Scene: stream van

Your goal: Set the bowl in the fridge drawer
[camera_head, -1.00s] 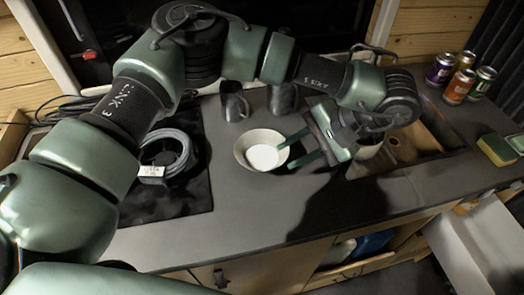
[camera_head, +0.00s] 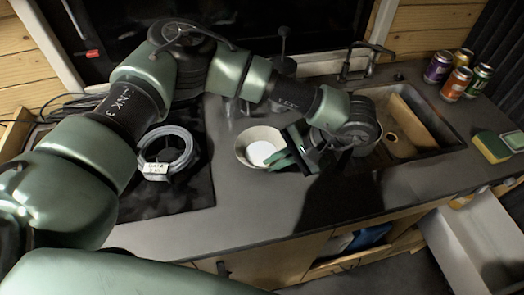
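The pale bowl (camera_head: 250,137) stands upright on the dark counter, left of the sink. My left gripper (camera_head: 277,160) is at the bowl's right rim, its green fingers pointing left and overlapping the rim in the picture. The fingers look close together, but I cannot tell whether they are closed on the rim. The gripper body hides the bowl's right edge. A white open drawer (camera_head: 462,248), apparently the fridge drawer, sticks out below the counter at the lower right. My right gripper is not in view.
A sink (camera_head: 400,125) with a faucet (camera_head: 372,48) lies right of my gripper. Several cans (camera_head: 456,84) and a sponge (camera_head: 490,147) stand farther right. A coiled cable (camera_head: 167,152) lies on the left. The counter in front of the bowl is clear.

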